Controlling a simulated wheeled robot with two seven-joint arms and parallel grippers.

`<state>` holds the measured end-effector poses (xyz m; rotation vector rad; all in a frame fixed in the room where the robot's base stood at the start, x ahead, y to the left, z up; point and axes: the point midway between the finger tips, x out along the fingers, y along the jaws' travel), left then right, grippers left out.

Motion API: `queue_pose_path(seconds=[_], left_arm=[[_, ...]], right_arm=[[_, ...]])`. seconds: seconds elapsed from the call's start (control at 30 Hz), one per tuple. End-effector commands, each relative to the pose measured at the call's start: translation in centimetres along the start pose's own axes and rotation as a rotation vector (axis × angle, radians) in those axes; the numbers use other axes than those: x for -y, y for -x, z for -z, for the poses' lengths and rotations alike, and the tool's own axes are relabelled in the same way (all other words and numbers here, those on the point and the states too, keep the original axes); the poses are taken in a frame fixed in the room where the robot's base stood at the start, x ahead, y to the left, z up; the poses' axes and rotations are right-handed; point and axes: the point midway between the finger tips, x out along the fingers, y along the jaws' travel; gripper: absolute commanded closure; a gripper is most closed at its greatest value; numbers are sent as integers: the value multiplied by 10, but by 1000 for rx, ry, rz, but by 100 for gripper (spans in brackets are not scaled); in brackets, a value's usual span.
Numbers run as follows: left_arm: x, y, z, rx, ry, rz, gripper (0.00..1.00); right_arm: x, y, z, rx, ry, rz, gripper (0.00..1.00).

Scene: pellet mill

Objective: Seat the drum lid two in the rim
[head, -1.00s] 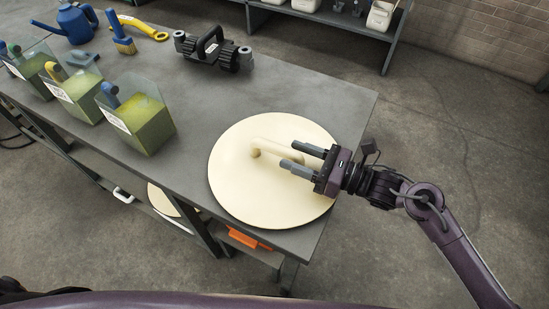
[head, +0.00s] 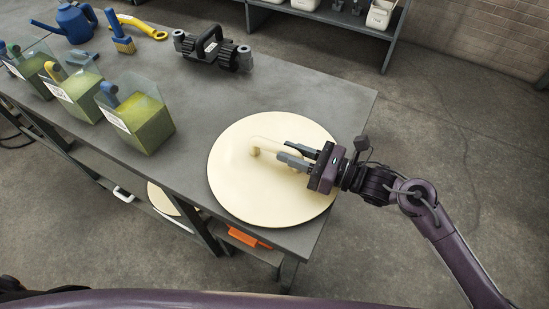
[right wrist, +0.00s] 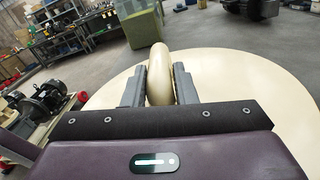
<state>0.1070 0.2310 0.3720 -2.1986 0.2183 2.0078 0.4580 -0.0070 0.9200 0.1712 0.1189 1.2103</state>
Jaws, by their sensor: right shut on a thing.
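The drum lid (head: 252,195) is a large round cream disc with an arched cream handle (head: 268,146) on top. It lies on the grey workbench near its right end; whether it rests flat on the top I cannot tell. It also shows in the right wrist view (right wrist: 230,90), where the handle (right wrist: 159,75) stands between the two grey fingers. My right gripper (head: 285,153) is shut on the handle from the right side. My left gripper is not in view. No rim is clearly visible in these views.
Clear bins of green pellets (head: 143,122) stand on the workbench (head: 190,185) at the left. A black clamp-like device (head: 213,52), a blue watering can (head: 75,24) and a brush (head: 120,32) lie at the back. Another cream disc (head: 160,199) and an orange item (head: 248,238) sit below.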

Motion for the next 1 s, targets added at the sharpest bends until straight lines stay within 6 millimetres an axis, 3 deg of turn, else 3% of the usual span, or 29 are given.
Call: queue_pose_path(seconds=[0.4,1.0], left_arm=[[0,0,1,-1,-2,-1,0],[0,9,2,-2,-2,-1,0]], right_arm=[[0,0,0,0,-1,1,100],[-4,0,-24,8,5,-1,100]])
